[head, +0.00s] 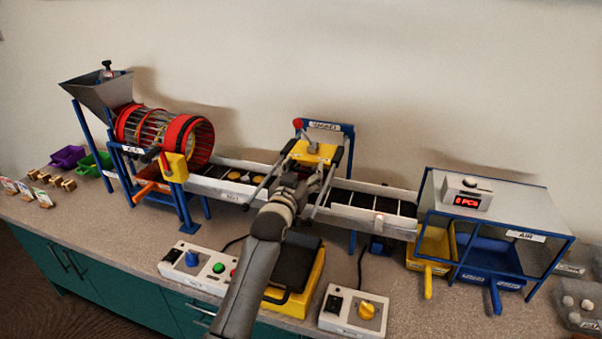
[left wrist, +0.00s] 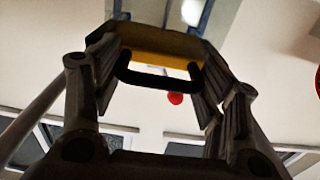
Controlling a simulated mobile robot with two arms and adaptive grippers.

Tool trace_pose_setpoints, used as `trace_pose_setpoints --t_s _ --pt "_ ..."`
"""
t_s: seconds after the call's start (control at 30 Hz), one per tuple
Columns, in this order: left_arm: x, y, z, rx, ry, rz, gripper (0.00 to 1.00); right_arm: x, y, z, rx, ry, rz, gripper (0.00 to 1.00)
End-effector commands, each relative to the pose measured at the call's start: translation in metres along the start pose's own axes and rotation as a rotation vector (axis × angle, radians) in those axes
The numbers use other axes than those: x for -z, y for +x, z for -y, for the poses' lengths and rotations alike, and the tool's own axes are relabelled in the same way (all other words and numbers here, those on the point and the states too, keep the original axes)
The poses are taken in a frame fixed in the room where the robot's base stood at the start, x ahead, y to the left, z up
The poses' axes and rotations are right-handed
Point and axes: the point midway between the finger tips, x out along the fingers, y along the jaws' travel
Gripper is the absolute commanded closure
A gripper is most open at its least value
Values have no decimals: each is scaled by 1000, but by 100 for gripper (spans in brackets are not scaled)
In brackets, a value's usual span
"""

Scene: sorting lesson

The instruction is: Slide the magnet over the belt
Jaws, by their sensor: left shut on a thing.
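The magnet (head: 318,152) is a yellow block under a blue frame with a sign, above the middle of the black belt (head: 367,203). In the left wrist view the yellow block (left wrist: 165,62) has a black handle (left wrist: 158,80) facing me. My left gripper (head: 307,168) reaches up to the block's near side, over the belt. It is shut on the handle, with a finger at each side of it in the left wrist view. The gripper and arm hide part of the belt. My right gripper is in neither view.
A drum (head: 163,135) with red rings stands left of the belt, and a blue-framed air box (head: 497,215) stands at its right end. Control boxes (head: 350,311) and a black and yellow tray (head: 296,270) sit in front. Yellow discs lie on the belt's left part.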

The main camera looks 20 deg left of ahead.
Motion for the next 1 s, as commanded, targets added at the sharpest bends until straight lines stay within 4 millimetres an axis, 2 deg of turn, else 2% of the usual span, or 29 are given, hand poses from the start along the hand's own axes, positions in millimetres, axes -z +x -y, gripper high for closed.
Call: trace_pose_setpoints --t_s 0.03,0.07,0.13,0.33,0.47,1.0 --pt "3 1 -1 -2 -1 -5 76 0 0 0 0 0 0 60" --pt "3 1 -1 -2 -1 -6 30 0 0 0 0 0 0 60" --pt "4 1 -1 -2 -1 -7 21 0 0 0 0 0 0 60" --pt "4 -2 -1 -2 -1 -9 20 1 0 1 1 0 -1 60" --pt "3 -14 0 0 -1 -8 20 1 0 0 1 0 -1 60" --pt "2 -108 1 1 0 -4 20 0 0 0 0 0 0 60"
